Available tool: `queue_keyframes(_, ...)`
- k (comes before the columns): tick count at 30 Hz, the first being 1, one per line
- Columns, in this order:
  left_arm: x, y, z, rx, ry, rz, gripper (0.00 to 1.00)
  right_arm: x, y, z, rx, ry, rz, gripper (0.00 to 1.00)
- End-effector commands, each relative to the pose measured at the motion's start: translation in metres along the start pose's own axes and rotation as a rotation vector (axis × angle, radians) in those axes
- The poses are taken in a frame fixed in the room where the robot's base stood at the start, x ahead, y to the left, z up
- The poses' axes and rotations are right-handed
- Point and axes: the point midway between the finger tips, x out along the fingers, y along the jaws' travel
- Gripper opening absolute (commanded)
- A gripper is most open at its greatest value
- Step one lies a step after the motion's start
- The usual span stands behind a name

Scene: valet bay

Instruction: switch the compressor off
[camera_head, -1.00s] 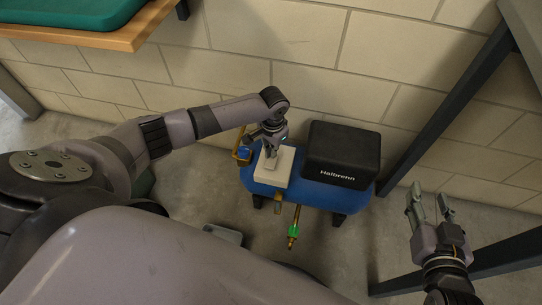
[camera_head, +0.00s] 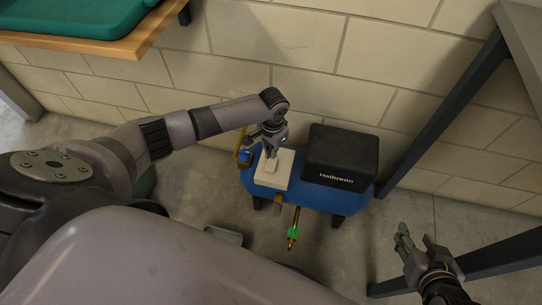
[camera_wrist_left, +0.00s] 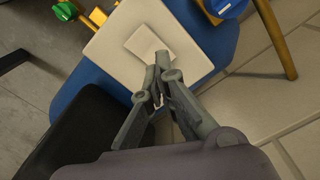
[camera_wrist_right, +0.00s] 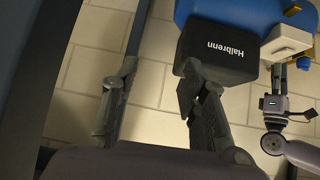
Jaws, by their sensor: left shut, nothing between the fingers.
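The compressor is a blue tank (camera_head: 318,195) on the floor by the wall, with a black cover (camera_head: 343,155) marked "Halbrenn". A pale switch plate (camera_head: 272,182) sits on top of it, left of the cover. In the left wrist view the plate carries a flat pale rocker (camera_wrist_left: 146,42). My left gripper (camera_head: 269,152) is shut and empty, its fingertips (camera_wrist_left: 165,66) at the rocker's edge. I cannot tell whether they touch it, or which way the rocker is set. My right gripper (camera_head: 418,240) is open and empty, right of the compressor; its spread fingers show in the right wrist view (camera_wrist_right: 160,75).
A brass outlet with a green valve (camera_head: 293,232) sticks out at the front of the compressor. A yellow-brown pipe (camera_wrist_left: 284,45) curves beside the switch. A dark metal frame (camera_head: 445,110) stands at right. A wooden shelf (camera_head: 145,32) bearing a green thing is at upper left.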

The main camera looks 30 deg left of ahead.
Motion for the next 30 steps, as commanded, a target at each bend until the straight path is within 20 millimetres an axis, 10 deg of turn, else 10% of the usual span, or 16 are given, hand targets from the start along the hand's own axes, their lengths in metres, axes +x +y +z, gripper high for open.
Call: queue_keyframes(30,-0.016,0.000,0.000,-0.001,0.000,0.001,0.00,-0.034,0.009,0.073,0.010,-0.379,0.020,0.40)
